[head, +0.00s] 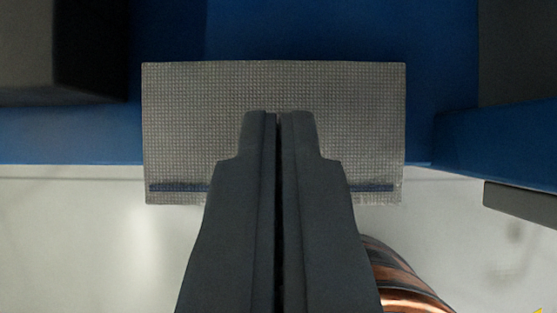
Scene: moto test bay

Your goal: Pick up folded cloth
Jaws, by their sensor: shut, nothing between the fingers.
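The folded cloth (190,115) is a grey, finely woven rectangle with a blue stripe near its lower edge. It lies across the middle of the head view, over the edge of a blue surface. My gripper (279,115) is shut and empty, with its fingertips in front of the middle of the cloth. The fingers hide the lower middle of the cloth and part of the stripe. I cannot tell whether the fingertips touch the cloth.
The blue surface (300,30) fills the top. A dark block (55,45) stands at the upper left. A grey bar (520,203) is at the right. A copper-coloured curved part (400,275) shows beside my gripper. The pale floor (80,245) below looks mostly clear.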

